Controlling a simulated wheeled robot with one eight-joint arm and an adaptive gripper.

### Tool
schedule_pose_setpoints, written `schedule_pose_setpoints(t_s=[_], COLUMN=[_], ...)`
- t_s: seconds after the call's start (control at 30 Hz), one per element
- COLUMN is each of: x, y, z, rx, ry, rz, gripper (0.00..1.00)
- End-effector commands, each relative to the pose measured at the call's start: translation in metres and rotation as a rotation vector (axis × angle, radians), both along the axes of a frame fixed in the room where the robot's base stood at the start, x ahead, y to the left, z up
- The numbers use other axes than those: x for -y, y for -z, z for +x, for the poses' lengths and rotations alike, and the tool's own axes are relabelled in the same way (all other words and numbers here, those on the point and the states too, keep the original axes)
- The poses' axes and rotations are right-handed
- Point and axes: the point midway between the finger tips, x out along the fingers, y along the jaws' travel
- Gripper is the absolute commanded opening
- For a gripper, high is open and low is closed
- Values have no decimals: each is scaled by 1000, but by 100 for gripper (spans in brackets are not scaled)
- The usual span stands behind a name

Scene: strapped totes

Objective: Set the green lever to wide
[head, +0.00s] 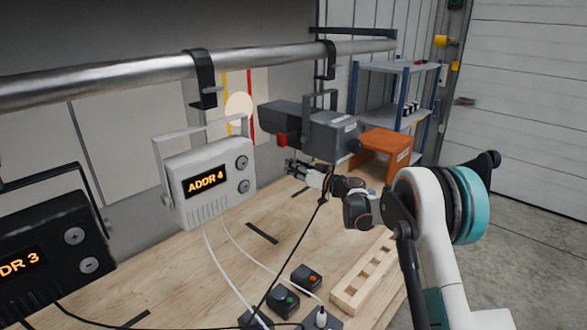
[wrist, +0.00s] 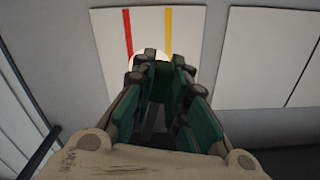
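I cannot make out a green lever for certain in either view. A dark grey lamp housing (head: 318,132) hangs from the rail by a bracket, with a red tab (head: 281,140) low on its left part. My gripper (head: 293,167) is just below this housing, pointing left toward the wall. In the wrist view my gripper (wrist: 163,72) has its two green-padded fingers apart. A dark green patch shows between the fingertips; I cannot tell whether it is a lever or part of the fingers. Nothing is clearly held.
A white box reading ADDR 4 (head: 208,183) and a black box reading ADDR 3 (head: 48,250) hang to the left. The metal rail (head: 120,78) runs above. Small button boxes (head: 306,277), a slotted wooden block (head: 362,275) and cables lie on the wooden bench (head: 190,275). An orange stand (head: 383,152) is behind.

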Motion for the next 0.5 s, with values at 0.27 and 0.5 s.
schedule_pose_setpoints(t_s=[0.27, 0.5], x=[3, 13], y=[2, 5], z=[3, 16], rx=[17, 109], ry=[1, 1], rz=[-14, -85], gripper=[0, 0])
